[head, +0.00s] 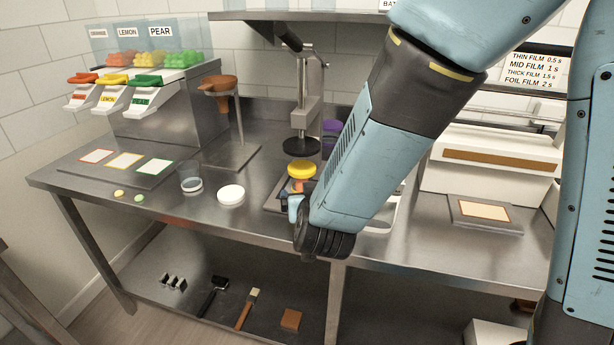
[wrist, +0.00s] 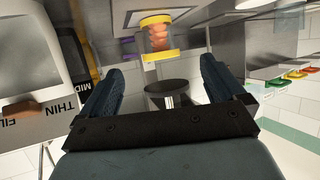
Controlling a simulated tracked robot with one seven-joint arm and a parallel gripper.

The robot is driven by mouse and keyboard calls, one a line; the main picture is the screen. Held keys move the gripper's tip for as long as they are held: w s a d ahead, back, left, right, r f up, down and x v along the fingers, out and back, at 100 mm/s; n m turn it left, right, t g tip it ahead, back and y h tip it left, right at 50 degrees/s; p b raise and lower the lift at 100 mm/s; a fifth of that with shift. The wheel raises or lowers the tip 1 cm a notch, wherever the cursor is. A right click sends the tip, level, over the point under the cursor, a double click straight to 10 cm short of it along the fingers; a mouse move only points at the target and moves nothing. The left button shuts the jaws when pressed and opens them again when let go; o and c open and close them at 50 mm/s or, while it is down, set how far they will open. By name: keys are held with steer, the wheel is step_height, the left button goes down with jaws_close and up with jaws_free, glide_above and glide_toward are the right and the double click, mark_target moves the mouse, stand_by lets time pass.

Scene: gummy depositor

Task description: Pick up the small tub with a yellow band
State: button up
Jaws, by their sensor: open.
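The small tub with a yellow band is at the foot of the press in the head view (head: 302,169). Its yellow top shows, with orange contents below, partly covered by my arm. In the wrist view the tub (wrist: 158,39) is clear, with yellow at both ends and orange pieces inside. It appears beyond my fingertips, between their directions and a little left of centre. My gripper (wrist: 160,82) is open, with nothing between its fingers. In the head view my arm hides most of the gripper.
The press's black disc (head: 300,146) hangs just above the tub. A clear cup (head: 190,172) and a white disc (head: 231,194) stand to the left on the steel bench. A purple object (head: 331,130) is behind. A sealing machine (head: 490,160) stands at the right.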

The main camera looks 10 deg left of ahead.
steer(key=x, duration=0.8)
steer(key=shift+w+d, duration=0.3)
steer(key=shift+d, duration=0.05)
steer(key=shift+x, duration=2.85)
steer(key=shift+a, duration=0.2)
steer(key=shift+c, duration=0.3)
jaws_close()
